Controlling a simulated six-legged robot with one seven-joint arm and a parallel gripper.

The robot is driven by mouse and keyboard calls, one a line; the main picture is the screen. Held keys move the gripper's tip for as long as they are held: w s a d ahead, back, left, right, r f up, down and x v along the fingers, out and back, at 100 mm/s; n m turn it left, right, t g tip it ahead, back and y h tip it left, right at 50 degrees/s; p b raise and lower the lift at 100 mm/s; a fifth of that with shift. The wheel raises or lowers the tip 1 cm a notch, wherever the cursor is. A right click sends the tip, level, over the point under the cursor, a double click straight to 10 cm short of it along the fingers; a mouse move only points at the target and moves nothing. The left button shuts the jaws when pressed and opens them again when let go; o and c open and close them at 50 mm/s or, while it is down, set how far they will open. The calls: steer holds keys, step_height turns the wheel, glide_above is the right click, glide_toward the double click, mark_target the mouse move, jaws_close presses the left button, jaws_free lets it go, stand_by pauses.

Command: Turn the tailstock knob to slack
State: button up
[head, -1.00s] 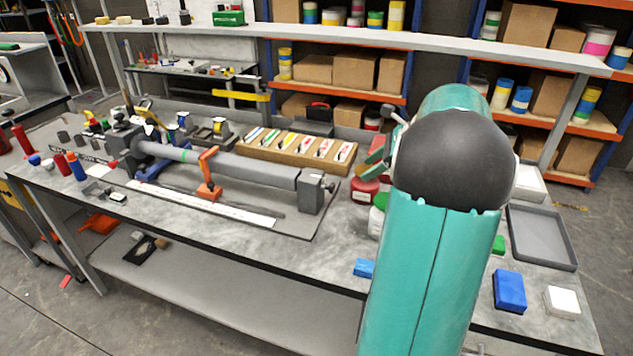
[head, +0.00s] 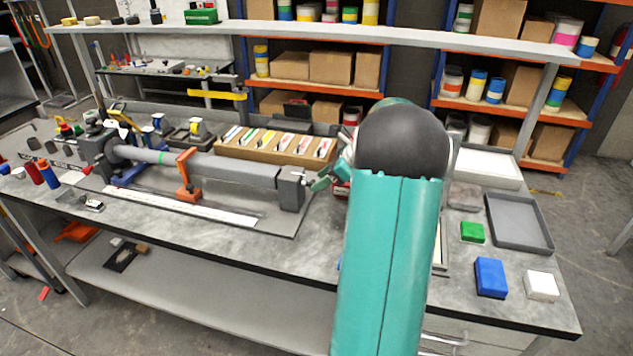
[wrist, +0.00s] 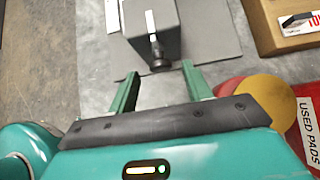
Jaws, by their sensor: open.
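The tailstock (head: 291,189) is a grey block at the right end of the long grey tube in the head view. In the wrist view the tailstock block (wrist: 172,30) is at the top middle, with a bright rod and a dark round knob (wrist: 161,65) pointing toward me. My gripper (wrist: 157,76) is open, its two green fingers either side of the knob's end and apart from it. In the head view my gripper (head: 322,182) is just right of the tailstock, partly hidden by my arm.
An orange rest (head: 187,178) holds the tube. A wooden tray of brushes (head: 228,151) lies behind it. In the wrist view a red container labelled USED PADS (wrist: 305,125) and a yellow round lid (wrist: 262,97) are close to the right finger. Blue (head: 491,277) and white (head: 541,285) blocks sit at the right.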

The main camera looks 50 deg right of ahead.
mark_target(310, 184)
steer(key=shift+x, duration=1.2)
steer(key=shift+c, duration=0.2)
steer(key=c, duration=0.9)
steer(key=shift+a, duration=0.1)
steer(key=n+t+h, duration=0.3)
steer(key=a+f+n+t+h, duration=0.1)
steer(key=n+t+h, duration=0.5)
steer(key=shift+s+a+f+n+t, duration=0.15)
steer(key=shift+s+f+n+t, duration=0.15)
steer(key=shift+t, duration=0.1)
